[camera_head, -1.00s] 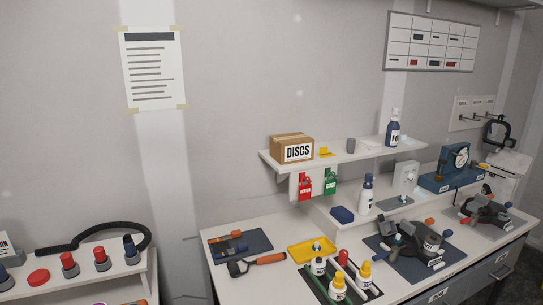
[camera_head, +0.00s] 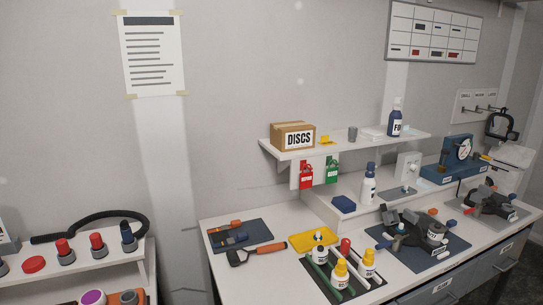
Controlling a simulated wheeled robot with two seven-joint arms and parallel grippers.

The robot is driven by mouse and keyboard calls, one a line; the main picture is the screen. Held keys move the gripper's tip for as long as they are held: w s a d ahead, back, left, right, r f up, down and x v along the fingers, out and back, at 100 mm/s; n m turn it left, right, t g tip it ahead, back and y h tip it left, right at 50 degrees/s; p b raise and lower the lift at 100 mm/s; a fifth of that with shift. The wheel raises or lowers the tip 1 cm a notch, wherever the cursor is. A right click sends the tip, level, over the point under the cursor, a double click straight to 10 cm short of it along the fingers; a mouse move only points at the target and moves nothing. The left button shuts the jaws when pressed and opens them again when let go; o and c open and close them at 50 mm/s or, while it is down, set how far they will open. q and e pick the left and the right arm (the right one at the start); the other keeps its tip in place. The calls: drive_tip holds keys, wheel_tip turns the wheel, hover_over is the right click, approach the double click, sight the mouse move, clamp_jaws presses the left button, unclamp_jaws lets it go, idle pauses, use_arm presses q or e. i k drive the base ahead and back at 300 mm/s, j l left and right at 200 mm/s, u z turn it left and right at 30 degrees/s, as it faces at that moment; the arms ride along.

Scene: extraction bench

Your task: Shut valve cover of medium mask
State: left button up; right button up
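A dark grey mask (camera_head: 408,222) lies on a dark blue mat (camera_head: 392,252) on the right part of the bench, with a round filter-like part and small blue and red-orange pieces on it. A second dark mask (camera_head: 487,198) lies on a grey mat farther right. A third mask-like black frame (camera_head: 499,124) hangs at the wall hooks at far right. The size labels are too small to read, so I cannot tell which mask is medium. I cannot tell how any valve cover stands. Neither of my grippers is in view.
A yellow tray (camera_head: 300,243) and a tool mat (camera_head: 260,233) lie to the left. A shelf with a DISCS box (camera_head: 293,137) overhangs the back. A blue gauge stand (camera_head: 456,153) is behind the masks.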

sight(389, 216)
drive_tip(key=i+l+z, duration=0.25)
drive_tip(key=z, duration=0.15)
drive_tip(key=i+l+z, duration=0.15)
drive_tip(key=i+z, duration=0.2)
drive_tip(key=k+j, duration=0.1)
drive_tip(key=k+z, duration=0.05)
drive_tip(key=k, duration=0.05)
